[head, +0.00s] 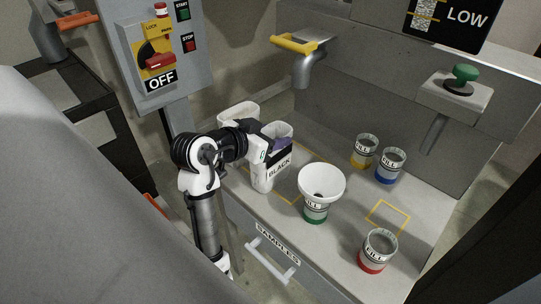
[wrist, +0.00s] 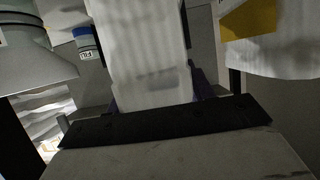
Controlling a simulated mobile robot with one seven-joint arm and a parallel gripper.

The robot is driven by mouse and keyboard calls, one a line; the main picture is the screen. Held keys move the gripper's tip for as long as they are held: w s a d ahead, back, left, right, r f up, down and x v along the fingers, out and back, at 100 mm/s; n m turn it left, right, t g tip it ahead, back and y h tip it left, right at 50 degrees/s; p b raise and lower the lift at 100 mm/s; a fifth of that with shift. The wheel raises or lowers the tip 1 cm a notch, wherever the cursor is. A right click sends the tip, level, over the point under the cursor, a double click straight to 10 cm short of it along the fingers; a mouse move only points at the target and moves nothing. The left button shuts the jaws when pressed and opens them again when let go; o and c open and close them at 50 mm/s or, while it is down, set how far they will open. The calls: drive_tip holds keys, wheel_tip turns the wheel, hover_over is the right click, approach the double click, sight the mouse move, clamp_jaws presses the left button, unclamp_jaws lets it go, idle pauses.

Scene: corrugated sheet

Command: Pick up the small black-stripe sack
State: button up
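The small white sack (head: 264,180) with a label reading BLACK stands upright near the left side of the bench, by the head view. My gripper (head: 277,143) is at its upper part, with a purple finger across its top. In the wrist view, a pale ribbed sack body (wrist: 145,60) fills the gap between the dark purple fingers of my gripper (wrist: 155,95). The fingers lie close along both its sides. I cannot tell whether they press on it. Its label is out of sight in the wrist view, and my wrist hides part of the sack in the head view.
Another white sack (head: 238,112) stands close behind, to the left. A white funnel (head: 321,180) sits on a green-banded tin (head: 316,212) to the right. Yellow (head: 364,152), blue (head: 391,166) and red (head: 377,252) tins stand farther right. A yellow-handled spout (head: 303,65) is above.

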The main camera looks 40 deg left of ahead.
drive_tip(key=c, duration=0.8)
drive_tip(key=shift+r, duration=0.15)
